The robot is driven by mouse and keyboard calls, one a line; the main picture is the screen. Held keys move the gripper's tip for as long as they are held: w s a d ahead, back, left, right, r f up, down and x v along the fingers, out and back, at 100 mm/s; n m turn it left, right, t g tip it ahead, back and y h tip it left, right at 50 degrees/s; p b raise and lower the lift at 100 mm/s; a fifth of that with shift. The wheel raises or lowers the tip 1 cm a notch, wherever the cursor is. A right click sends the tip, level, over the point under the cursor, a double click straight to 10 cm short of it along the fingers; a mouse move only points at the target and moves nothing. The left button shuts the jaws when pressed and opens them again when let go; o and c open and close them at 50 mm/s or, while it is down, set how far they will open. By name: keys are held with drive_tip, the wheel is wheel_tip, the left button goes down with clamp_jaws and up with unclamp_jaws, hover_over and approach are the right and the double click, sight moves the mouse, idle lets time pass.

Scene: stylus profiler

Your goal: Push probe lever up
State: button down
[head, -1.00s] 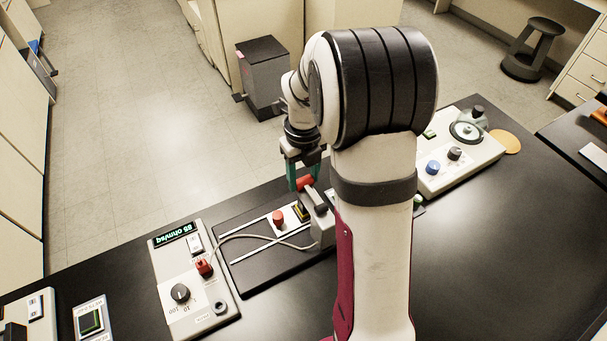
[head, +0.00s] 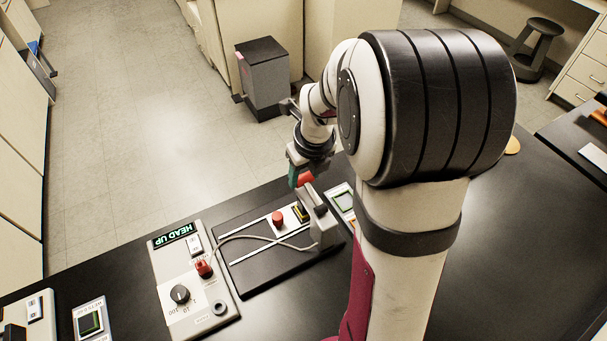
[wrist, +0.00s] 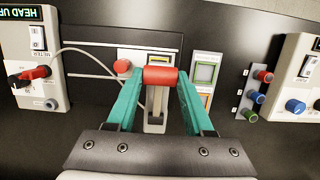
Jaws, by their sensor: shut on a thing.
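The probe lever has a red cylindrical grip (wrist: 160,76) on a grey arm (wrist: 157,103) that runs back to the light grey probe head. The grip (head: 305,180) also shows in the head view, raised above the head block (head: 325,228). My gripper (wrist: 161,78) is shut on the red grip, one teal finger at each end of it. In the head view my gripper (head: 299,176) is partly hidden by its own wrist. The meter box (head: 197,285) on the left has a display (head: 176,237) that reads "HEAD UP".
The probe stand's black base (head: 260,277) carries a red knob (head: 278,218) and a grey cable (head: 262,238). A sample box (wrist: 206,70) lies beside it. Red, blue and green posts (wrist: 257,97) stand further right in the wrist view. Bare black bench lies in front.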

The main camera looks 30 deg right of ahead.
drive_tip(key=shift+s+r+t, duration=0.35)
drive_tip(key=shift+r+t, duration=0.15)
drive_tip(key=shift+t, duration=0.35)
drive_tip(key=shift+s+r+t, duration=0.35)
drive_tip(key=shift+r+t, duration=0.1)
drive_tip(key=shift+t, duration=0.4)
drive_tip(key=shift+c, duration=1.4)
unclamp_jaws()
